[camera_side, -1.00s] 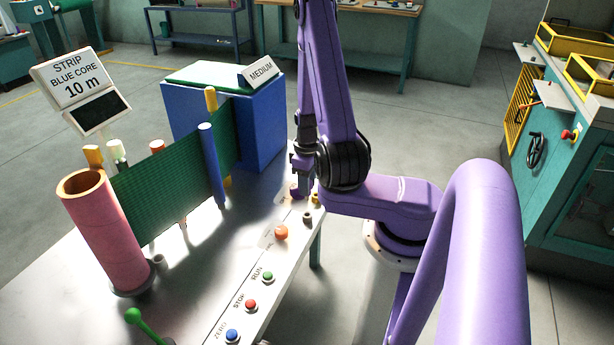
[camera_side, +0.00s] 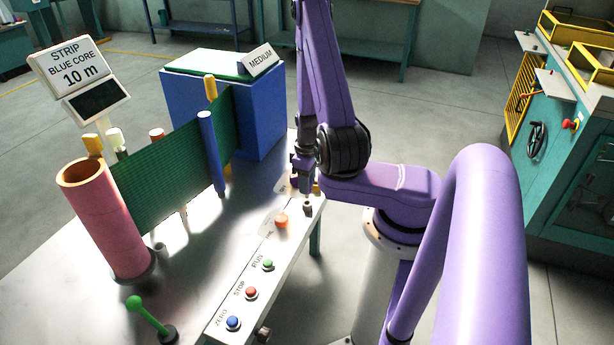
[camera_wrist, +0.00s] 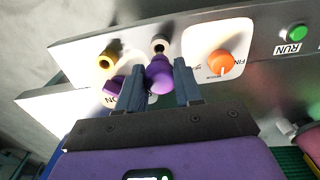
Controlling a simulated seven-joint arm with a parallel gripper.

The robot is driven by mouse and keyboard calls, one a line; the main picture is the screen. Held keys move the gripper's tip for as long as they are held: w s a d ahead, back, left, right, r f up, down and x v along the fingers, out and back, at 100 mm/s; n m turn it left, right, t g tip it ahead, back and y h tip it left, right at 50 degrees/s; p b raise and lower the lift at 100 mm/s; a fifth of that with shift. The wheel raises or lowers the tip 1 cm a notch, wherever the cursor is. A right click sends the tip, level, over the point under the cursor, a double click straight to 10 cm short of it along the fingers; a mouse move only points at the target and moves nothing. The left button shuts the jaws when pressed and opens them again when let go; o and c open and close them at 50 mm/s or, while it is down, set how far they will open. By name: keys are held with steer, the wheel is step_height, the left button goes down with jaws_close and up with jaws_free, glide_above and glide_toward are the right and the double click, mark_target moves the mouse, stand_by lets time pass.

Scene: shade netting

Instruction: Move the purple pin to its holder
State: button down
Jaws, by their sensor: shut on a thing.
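My gripper (camera_wrist: 159,84) is shut on the purple pin, whose rounded purple head (camera_wrist: 160,74) shows between the two fingers in the wrist view. Just beyond the head is a small pale round socket (camera_wrist: 160,44) with a dark opening; I cannot tell whether the pin's tip touches it. In the side view my gripper (camera_side: 305,192) is low over the table's right edge, right behind the small grey-brown socket (camera_side: 307,207). The pin's lower part is hidden in both views.
An orange knob (camera_wrist: 220,63) is to the right. In the side view, the green netting (camera_side: 165,165), blue post (camera_side: 211,150) and pink tube (camera_side: 105,220) stand to the left.

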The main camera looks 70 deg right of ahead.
steer(key=shift+f, duration=0.55)
steer(key=shift+f, duration=1.65)
stand_by(1.0)
steer(key=c, duration=0.7)
jaws_free()
steer(key=shift+o, duration=0.2)
step_height(320, 180, up, 17)
steer(key=shift+r, duration=0.2)
steer(key=shift+w, duration=0.1)
